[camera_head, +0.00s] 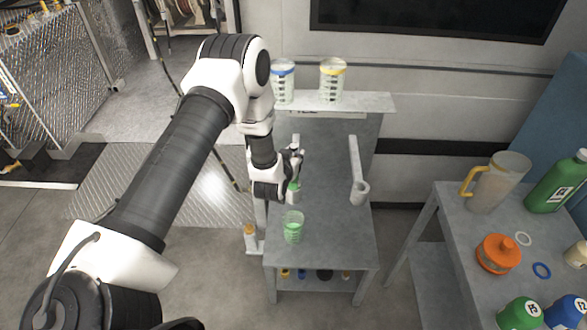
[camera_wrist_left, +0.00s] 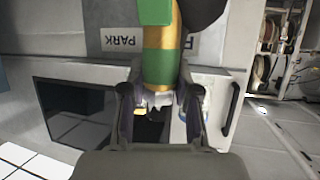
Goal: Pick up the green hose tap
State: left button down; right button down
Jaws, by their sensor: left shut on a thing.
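The green hose tap (camera_wrist_left: 158,67) shows in the wrist view as an upright green body with yellow-gold bands, between the two fingers of my left gripper (camera_wrist_left: 160,100). The gripper is shut on it. In the head view my left gripper (camera_head: 294,167) is above the grey stand, and a small green part of the tap (camera_head: 293,186) shows by the fingers. Most of the tap is hidden there by the gripper. My right gripper is not in view.
A green-filled measuring cup (camera_head: 292,228) stands on the grey stand (camera_head: 340,240) just below the gripper. Two cups with blue (camera_head: 283,82) and yellow (camera_head: 332,80) rims stand on its upper shelf. A side table (camera_head: 455,235) at right holds a jug (camera_head: 497,183) and bottles.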

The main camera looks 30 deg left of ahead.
pick_arm(q)
notch_tip(320, 180, up, 10)
jog(key=shift+r+b, duration=0.1)
jog(key=shift+b, duration=0.85)
